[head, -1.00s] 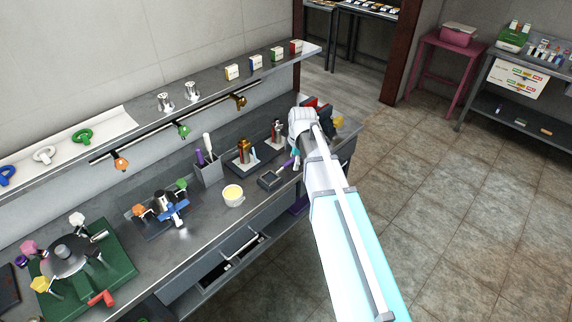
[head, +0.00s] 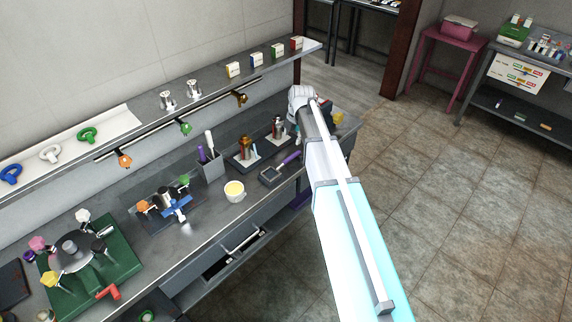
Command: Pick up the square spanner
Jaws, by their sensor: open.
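I cannot single out the square spanner for certain. A dark, square-headed tool with a purple handle (head: 279,168) lies on the right part of the bench. My gripper (head: 297,124) is at the far end of my white arm, over the right end of the bench, beyond that tool. The arm and wrist hide most of its fingers, and I see nothing held in it. My arm also hides part of the bench end, where red and yellow things partly show.
The tiled floor (head: 450,220) at right is clear.

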